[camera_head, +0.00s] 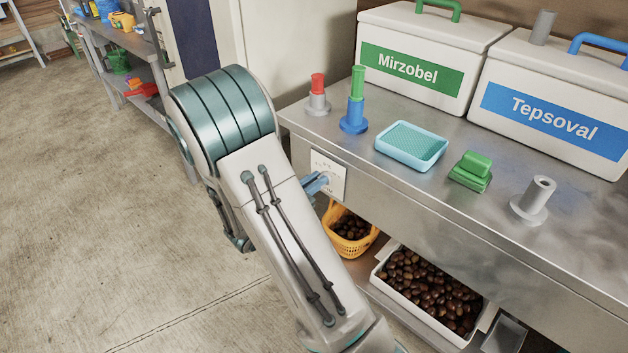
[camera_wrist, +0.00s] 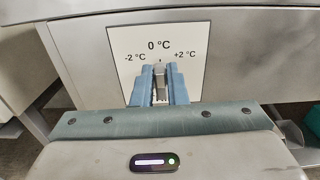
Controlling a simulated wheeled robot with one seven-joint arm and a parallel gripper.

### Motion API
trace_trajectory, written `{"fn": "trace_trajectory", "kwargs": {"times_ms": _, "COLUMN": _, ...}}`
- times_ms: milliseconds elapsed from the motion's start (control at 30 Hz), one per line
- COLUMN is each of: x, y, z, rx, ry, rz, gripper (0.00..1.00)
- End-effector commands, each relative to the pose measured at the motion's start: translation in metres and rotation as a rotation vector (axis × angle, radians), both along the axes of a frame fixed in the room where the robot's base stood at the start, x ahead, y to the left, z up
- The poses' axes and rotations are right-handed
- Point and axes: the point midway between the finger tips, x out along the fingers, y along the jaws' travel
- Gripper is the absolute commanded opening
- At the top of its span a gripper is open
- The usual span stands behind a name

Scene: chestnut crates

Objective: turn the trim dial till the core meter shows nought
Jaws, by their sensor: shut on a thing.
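The trim dial (camera_wrist: 160,70) sits on a white plate (camera_wrist: 193,33) on the front of the steel counter. The plate is marked -2 °C, 0 °C and +2 °C, and the dial's tip points up close to the 0 °C mark. My gripper (camera_wrist: 160,90) is shut on the dial, with one blue finger on each side, hiding most of it. In the head view the plate (camera_head: 329,165) shows beside my blue fingers, and my arm covers part of that area. I cannot make out a core meter reading in either view.
On the counter (camera_head: 440,205) stand lidded boxes labelled Mirzobel (camera_head: 408,68) and Tepsoval (camera_head: 552,119), a blue tray (camera_head: 411,145) and a green block (camera_head: 470,172). Below are a yellow basket (camera_head: 347,245) and a white crate (camera_head: 430,333) of chestnuts. The floor at left is clear.

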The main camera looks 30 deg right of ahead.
Motion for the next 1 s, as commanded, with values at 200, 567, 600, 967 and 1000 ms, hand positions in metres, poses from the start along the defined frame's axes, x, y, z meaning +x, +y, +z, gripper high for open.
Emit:
{"fn": "trace_trajectory", "kwargs": {"times_ms": 200, "x": 0.0014, "y": 0.001, "z": 0.0048, "rx": -0.037, "ry": 0.102, "rz": 0.001, "gripper": 0.0}}
{"fn": "trace_trajectory", "kwargs": {"times_ms": 567, "x": 0.0056, "y": 0.003, "z": 0.0046, "rx": -0.142, "ry": 0.391, "rz": 0.001, "gripper": 0.0}}
{"fn": "trace_trajectory", "kwargs": {"times_ms": 600, "x": 0.0062, "y": 0.0032, "z": 0.0043, "rx": -0.154, "ry": 0.423, "rz": 0.001, "gripper": 0.0}}
{"fn": "trace_trajectory", "kwargs": {"times_ms": 967, "x": 0.0094, "y": 0.0044, "z": -0.001, "rx": -0.242, "ry": 0.665, "rz": 0.001, "gripper": 0.0}}
{"fn": "trace_trajectory", "kwargs": {"times_ms": 1000, "x": 0.0097, "y": 0.0044, "z": -0.0016, "rx": -0.248, "ry": 0.683, "rz": 0.001, "gripper": 0.0}}
